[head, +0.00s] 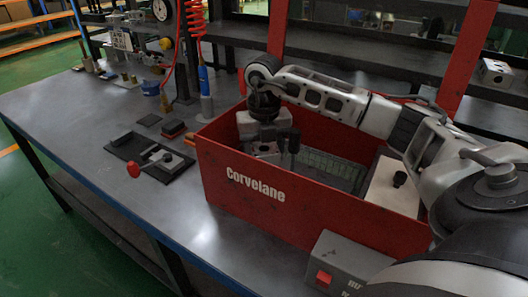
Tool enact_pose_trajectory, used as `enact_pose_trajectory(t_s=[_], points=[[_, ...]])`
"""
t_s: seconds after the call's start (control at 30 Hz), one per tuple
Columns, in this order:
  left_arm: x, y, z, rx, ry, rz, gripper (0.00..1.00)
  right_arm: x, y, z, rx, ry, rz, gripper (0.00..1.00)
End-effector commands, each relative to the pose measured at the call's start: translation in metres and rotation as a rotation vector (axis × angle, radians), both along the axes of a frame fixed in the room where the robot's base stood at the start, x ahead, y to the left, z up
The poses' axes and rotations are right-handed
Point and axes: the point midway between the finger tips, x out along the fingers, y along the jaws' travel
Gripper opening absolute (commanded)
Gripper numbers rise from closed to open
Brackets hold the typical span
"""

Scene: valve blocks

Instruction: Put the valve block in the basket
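The red basket (256,199), marked "Corvelane", stands on the dark workbench. My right arm reaches in from the right over the basket. My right gripper (281,153) points down inside it, below the basket's rim. A grey metal block (264,149), which looks like a valve block, is at the dark fingers in the basket's left part. The fingers partly hide it, and I cannot tell whether they grip it or are apart from it. Another grey block with a round hole (495,72) sits at the far right. My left gripper is not in view.
The basket also holds a green-grey board (334,170) and a pale box with a black knob (396,186). A grey box with a red button (345,264) stands in front. A dark fixture with a red knob (150,158) is at left. The front-left bench is clear.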

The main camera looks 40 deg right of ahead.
Motion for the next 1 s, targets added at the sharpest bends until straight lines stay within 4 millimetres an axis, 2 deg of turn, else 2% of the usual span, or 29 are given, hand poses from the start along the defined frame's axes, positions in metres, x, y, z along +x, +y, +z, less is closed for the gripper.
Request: enact_pose_trajectory(t_s=[0.17, 0.2, 0.23, 0.27, 0.53, 0.67, 0.77, 1.0], points=[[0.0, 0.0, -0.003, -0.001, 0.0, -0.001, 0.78, 0.0, 0.0, -0.003, 0.0, -0.001, 0.0, 0.21], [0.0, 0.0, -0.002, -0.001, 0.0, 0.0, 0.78, 0.0, 0.0, -0.003, 0.0, 0.0, 0.0, 0.69], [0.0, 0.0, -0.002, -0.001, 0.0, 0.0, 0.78, 0.0, 0.0, -0.003, 0.0, 0.0, 0.0, 0.78], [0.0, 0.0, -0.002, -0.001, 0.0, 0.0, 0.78, 0.0, 0.0, -0.003, 0.0, 0.0, 0.0, 0.8], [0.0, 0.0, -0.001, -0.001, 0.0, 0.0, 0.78, 0.0, 0.0, -0.001, 0.0, 0.0, 0.0, 0.8], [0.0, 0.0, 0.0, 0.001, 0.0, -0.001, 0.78, 0.001, 0.0, 0.008, 0.0, -0.004, 0.0, 0.8], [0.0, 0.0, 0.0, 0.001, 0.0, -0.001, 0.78, 0.001, 0.0, 0.025, 0.001, -0.005, 0.0, 0.8], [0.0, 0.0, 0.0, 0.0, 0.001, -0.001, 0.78, 0.001, 0.0, 0.078, 0.001, -0.006, 0.0, 0.8]])
